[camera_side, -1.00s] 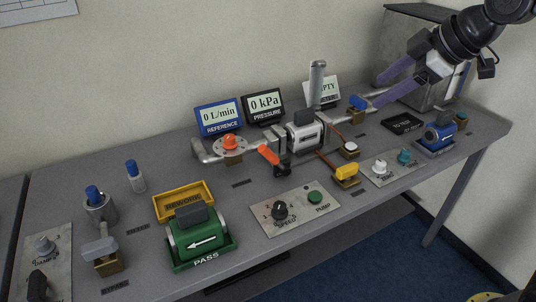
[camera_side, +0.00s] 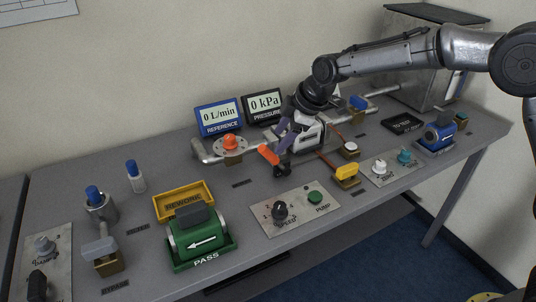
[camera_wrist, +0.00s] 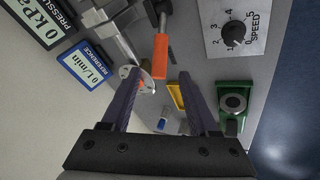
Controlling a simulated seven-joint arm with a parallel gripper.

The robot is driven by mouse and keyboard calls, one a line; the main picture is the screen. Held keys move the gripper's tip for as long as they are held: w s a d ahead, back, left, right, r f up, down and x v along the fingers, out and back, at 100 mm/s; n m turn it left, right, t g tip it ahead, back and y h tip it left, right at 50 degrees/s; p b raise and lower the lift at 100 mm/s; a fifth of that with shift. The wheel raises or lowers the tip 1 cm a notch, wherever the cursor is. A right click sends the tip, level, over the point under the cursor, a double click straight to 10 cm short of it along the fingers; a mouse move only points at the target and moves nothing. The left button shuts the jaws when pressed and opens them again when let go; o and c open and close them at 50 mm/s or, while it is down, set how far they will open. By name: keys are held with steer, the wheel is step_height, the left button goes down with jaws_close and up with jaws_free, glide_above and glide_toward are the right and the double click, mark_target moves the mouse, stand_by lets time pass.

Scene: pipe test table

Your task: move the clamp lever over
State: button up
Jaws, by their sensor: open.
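The clamp lever has an orange grip (camera_side: 268,154) and stands at the front of the pipe clamp in the side view. In the wrist view the orange grip (camera_wrist: 161,60) lies just ahead of the gap between the fingertips. My gripper (camera_wrist: 160,77) is open, with one purple finger on each side of that gap and nothing held. In the side view my gripper (camera_side: 281,136) is beside the lever, partly covering the clamp. I cannot tell whether a finger touches the grip.
The pump and speed panel (camera_side: 292,222) lies in front.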

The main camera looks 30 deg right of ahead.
mark_target(271, 151)
steer(key=x, duration=0.9)
steer(key=shift+c, duration=0.2)
jaws_close()
stand_by(1.1)
